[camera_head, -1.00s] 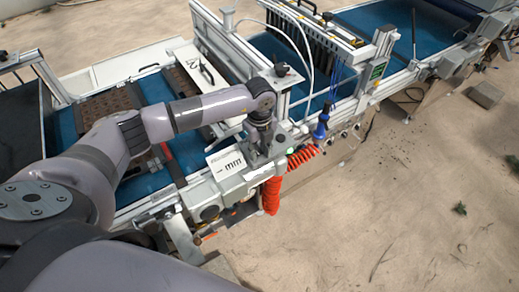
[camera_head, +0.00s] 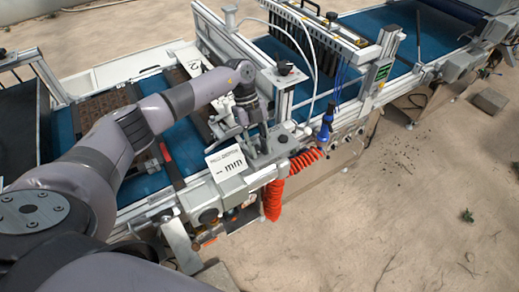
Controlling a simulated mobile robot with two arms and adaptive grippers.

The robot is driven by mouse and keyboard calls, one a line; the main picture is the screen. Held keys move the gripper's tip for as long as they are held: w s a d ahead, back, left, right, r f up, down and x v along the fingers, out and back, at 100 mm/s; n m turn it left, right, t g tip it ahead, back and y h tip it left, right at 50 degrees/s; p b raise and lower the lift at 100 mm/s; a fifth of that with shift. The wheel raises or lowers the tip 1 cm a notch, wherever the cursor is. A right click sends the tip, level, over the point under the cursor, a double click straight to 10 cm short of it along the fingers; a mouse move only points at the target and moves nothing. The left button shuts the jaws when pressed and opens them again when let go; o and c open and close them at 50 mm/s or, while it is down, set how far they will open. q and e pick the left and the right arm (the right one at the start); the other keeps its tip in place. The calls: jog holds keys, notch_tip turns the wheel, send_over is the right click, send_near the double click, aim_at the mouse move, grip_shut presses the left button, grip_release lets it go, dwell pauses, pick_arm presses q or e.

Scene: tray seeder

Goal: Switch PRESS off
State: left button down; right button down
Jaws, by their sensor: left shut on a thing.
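Several small round fittings (camera_head: 345,138) sit on the machine's side, right of the gripper. My right gripper is not in view.
A coiled orange hose (camera_head: 272,200) hangs just right of the gripper. A blue conveyor belt (camera_head: 397,18) runs to the upper right. The sandy floor (camera_head: 400,220) at right is open.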

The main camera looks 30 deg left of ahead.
pick_arm(q)
jog(key=c, duration=1.3)
grip_release()
jog(key=shift+r, duration=0.1)
jog(key=v, duration=1.2)
